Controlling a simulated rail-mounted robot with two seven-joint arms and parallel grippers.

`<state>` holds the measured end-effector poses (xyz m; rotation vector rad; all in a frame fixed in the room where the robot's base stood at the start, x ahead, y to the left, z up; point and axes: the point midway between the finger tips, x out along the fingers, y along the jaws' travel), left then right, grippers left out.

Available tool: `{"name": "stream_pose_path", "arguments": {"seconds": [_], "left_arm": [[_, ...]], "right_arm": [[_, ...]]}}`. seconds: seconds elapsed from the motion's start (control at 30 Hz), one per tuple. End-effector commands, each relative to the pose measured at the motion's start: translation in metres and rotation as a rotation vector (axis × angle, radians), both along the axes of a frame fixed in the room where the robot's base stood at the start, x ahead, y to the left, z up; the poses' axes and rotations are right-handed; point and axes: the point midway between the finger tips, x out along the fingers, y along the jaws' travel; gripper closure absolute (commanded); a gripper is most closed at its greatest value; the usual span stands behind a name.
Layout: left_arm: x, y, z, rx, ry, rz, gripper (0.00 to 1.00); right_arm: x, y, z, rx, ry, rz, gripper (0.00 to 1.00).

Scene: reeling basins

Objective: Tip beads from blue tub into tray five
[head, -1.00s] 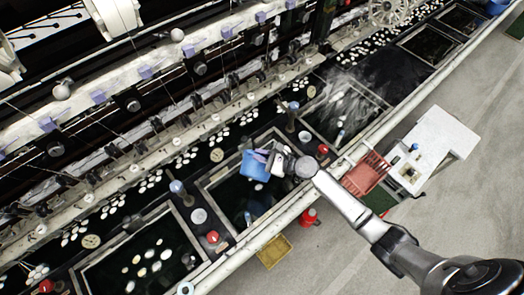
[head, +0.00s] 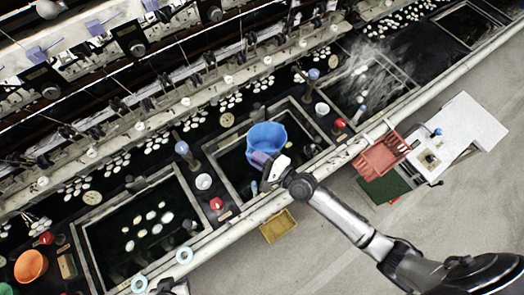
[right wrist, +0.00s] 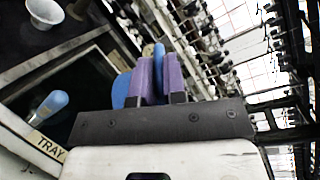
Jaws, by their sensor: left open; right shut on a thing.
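The blue tub (head: 267,135) is held over a dark, framed basin (head: 228,201) in the middle of the head view. Its mouth shows, but I cannot make out beads inside. My right gripper (head: 262,159) is shut on the tub's near side, its purple fingers against the wall. In the right wrist view the fingers (right wrist: 158,78) hide most of the tub (right wrist: 121,90). A label reading "TRAY" (right wrist: 47,147) shows there with its number cut off. My left gripper (head: 166,285) is only partly in view at the bottom edge, open and apart from the tub.
A left basin (head: 84,232) holds several white pieces. A blue-topped post (head: 182,149), a white cup (head: 204,181) and red knobs (head: 216,204) stand between basins. An orange bowl (head: 30,266) is at lower left. A red crate (head: 380,157) and yellow bin (head: 278,227) lie outside the rail.

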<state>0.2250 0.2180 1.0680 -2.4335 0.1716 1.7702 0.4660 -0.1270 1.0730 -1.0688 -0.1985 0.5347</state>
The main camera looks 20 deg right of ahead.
Motion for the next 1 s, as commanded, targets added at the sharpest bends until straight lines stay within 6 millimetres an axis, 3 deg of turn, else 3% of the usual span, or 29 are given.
{"name": "stream_pose_path", "arguments": {"seconds": [0.03,0.1,0.4,1.0], "left_arm": [[0.000,-0.001,-0.015,-0.002,0.000,0.001,0.57],[0.000,-0.002,-0.023,-0.005,0.001,0.004,0.57],[0.000,-0.003,-0.049,-0.009,0.001,0.005,0.57],[0.000,0.001,-0.057,0.005,0.000,-0.004,0.57]], "right_arm": [[-0.002,0.003,-0.012,-0.040,-0.037,0.000,1.00],[-0.005,0.006,-0.018,-0.098,-0.087,0.000,1.00],[-0.015,0.018,-0.039,-0.295,-0.254,0.000,1.00],[-0.020,0.023,-0.045,-0.383,-0.331,-0.001,1.00]]}}
